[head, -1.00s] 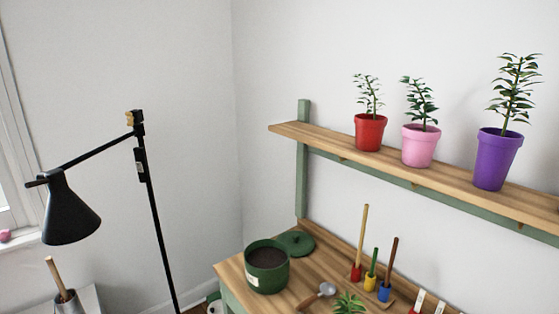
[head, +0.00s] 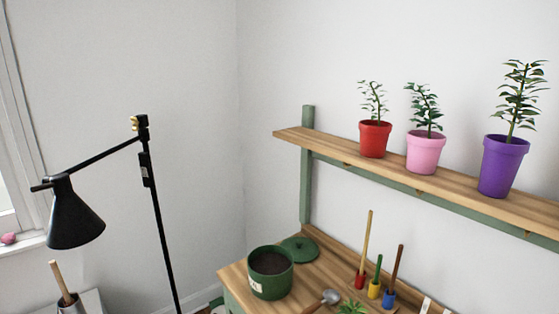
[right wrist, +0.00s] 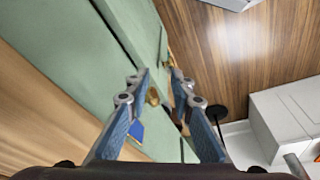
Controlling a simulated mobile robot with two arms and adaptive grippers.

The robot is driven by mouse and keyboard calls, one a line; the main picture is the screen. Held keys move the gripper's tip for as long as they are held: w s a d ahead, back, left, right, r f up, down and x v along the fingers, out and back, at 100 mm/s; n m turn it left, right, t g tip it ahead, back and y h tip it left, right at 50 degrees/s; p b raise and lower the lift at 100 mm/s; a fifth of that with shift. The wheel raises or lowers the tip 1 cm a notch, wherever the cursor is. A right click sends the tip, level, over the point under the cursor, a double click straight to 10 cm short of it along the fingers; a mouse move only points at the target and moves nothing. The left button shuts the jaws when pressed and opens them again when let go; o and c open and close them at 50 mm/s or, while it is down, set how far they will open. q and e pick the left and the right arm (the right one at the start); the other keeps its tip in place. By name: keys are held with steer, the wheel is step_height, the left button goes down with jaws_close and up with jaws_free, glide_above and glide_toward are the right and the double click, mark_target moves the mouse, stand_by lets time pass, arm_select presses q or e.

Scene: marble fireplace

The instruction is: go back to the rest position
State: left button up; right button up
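My right gripper (right wrist: 159,78) shows only in the right wrist view. Its two blue-padded fingers are apart, with nothing held between them. Behind the fingers are a green panel (right wrist: 75,50) and a brown wooden floor (right wrist: 215,45). Neither gripper shows in the head view, and my left gripper is not in any view.
In the head view, a wooden bench (head: 236,278) holds a green pot of soil (head: 270,282). A shelf (head: 290,134) above carries red (head: 375,140), pink (head: 425,153) and purple (head: 502,168) potted plants. A black floor lamp (head: 76,218) stands at left.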

steer(key=s+f+g, duration=0.1)
steer(key=s+f, duration=0.2)
steer(key=f, duration=0.7)
steer(key=s+f, duration=0.4)
steer(key=f, duration=0.6)
steer(key=s+d+f+g, duration=0.1)
steer(key=s+d+f, duration=0.2)
steer(key=s+f, duration=0.8)
steer(key=s, duration=0.2)
steer(key=shift+s+d, duration=0.2)
steer(key=shift+s, duration=0.1)
